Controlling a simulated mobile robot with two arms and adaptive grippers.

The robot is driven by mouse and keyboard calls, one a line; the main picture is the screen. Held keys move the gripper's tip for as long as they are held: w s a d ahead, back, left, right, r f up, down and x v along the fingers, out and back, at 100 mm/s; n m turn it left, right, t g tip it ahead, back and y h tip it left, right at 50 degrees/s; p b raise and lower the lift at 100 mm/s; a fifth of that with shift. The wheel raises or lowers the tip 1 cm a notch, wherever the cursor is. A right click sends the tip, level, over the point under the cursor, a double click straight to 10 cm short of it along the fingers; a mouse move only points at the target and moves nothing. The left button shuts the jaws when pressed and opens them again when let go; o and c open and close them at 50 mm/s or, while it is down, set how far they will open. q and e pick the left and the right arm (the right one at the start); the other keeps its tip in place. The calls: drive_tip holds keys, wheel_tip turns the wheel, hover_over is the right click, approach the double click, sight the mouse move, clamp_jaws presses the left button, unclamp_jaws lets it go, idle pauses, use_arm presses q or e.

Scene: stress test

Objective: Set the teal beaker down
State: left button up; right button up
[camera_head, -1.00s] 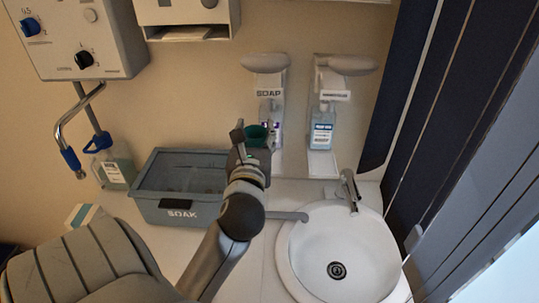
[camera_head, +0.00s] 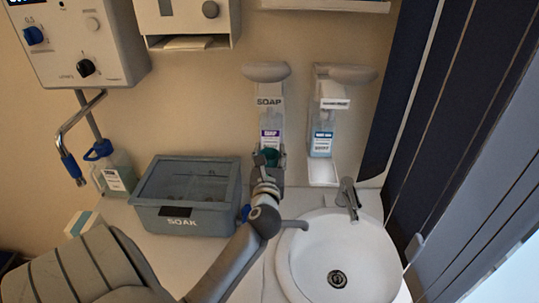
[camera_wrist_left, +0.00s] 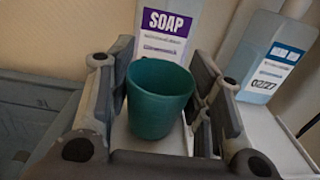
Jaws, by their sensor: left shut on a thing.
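The teal beaker (camera_head: 270,154) is upright in my left gripper (camera_head: 267,160), in front of the soap dispenser, low by its base. In the left wrist view the beaker (camera_wrist_left: 158,98) sits between the two fingers of the left gripper (camera_wrist_left: 157,105), which is shut on it. A pale tray surface (camera_wrist_left: 130,142) shows below and around the beaker. The beaker's bottom is partly hidden by the gripper, so I cannot tell whether it touches the tray. My right gripper is not in view.
The soap bottle (camera_head: 270,125) stands close behind the beaker. A second dispenser bottle (camera_head: 322,138) is to the right. The grey SOAK box (camera_head: 190,218) is left of my arm. The white sink (camera_head: 375,262) and its faucet (camera_head: 346,195) are at the right.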

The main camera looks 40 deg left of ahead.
use_arm(q)
drive_tip(key=shift+f, duration=0.2)
drive_tip(key=o, duration=1)
drive_tip(key=shift+c, duration=0.2)
drive_tip(key=shift+r, duration=0.1)
drive_tip(key=shift+r, duration=0.2)
drive_tip(key=b+v, duration=0.4)
drive_tip(key=v, duration=0.8)
